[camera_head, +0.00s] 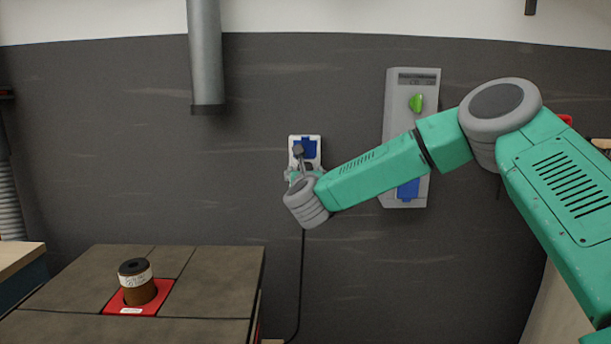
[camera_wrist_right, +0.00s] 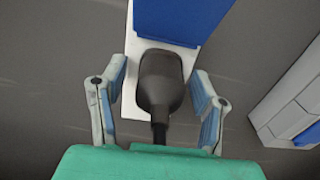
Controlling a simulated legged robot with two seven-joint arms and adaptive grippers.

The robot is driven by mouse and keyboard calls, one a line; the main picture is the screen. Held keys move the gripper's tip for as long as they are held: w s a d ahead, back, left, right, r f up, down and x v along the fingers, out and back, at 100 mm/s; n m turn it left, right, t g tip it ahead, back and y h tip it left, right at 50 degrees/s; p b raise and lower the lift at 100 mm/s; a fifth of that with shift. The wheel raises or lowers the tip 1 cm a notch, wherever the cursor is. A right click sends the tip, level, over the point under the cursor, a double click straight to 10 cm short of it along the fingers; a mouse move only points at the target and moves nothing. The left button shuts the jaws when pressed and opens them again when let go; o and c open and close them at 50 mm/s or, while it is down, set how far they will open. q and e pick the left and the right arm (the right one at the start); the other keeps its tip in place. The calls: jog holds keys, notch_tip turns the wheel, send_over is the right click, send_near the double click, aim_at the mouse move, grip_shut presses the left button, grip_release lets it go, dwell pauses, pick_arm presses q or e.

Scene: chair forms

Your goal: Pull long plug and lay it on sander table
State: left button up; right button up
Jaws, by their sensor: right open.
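The long plug (camera_wrist_right: 160,85) is dark grey with a black cable and sits at the wall socket (camera_wrist_right: 180,20), a white plate with a blue cover. In the head view the socket (camera_head: 309,147) is on the dark wall, and the plug (camera_head: 298,151) shows just above my right wrist. My right gripper (camera_wrist_right: 160,100) is open, with one finger on each side of the plug and gaps between. In the head view the wrist hides much of this gripper. The sander table (camera_head: 215,280) is at the lower left, with a brown spindle (camera_head: 136,282) in a red insert. My left gripper is not in view.
A grey switch box (camera_head: 398,110) with a green knob is on the wall right of the socket. A grey pipe (camera_head: 206,55) hangs above the sander table. The cable (camera_head: 303,270) runs down the wall. The table top around the spindle is clear.

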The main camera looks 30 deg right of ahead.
dwell(0.4)
jog(key=shift+b, duration=0.5)
grip_shut()
jog(key=shift+a+f, duration=0.1)
jog(key=shift+s+a, duration=0.1)
jog(key=shift+s, duration=0.1)
jog(key=shift+b+v, duration=0.6)
jog(key=shift+v, duration=0.4)
jog(key=shift+b+v, duration=0.85)
jog(key=shift+v, duration=0.9)
